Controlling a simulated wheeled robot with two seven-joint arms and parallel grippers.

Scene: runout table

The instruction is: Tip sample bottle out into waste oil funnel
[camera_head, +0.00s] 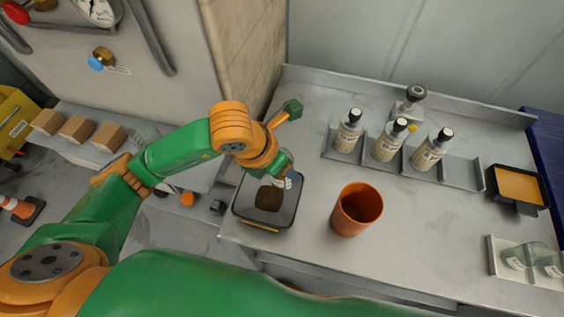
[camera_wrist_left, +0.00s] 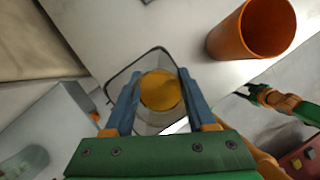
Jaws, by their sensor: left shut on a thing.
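My left gripper (camera_head: 283,180) is over the near left edge of the bench, above the square, dark-rimmed waste oil funnel (camera_head: 240,213). The funnel has a dark brown middle. In the left wrist view my left gripper (camera_wrist_left: 160,95) has its blue fingers shut on the sample bottle (camera_wrist_left: 161,91), which shows as a round amber face between them. The funnel's rim (camera_wrist_left: 112,88) shows behind it. In the head view the bottle is mostly hidden by the gripper, and its tilt is hard to tell. A small green and dark arm end, perhaps my right gripper (camera_wrist_left: 256,93), shows in the wrist view; its jaws are unclear.
An orange cup (camera_head: 340,222) stands close right of the funnel. Behind it a grey rack (camera_head: 462,172) holds three labelled bottles (camera_head: 390,140). An amber-filled black tray (camera_head: 518,187) and a pale tray with clear glassware (camera_head: 530,260) lie at the right.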

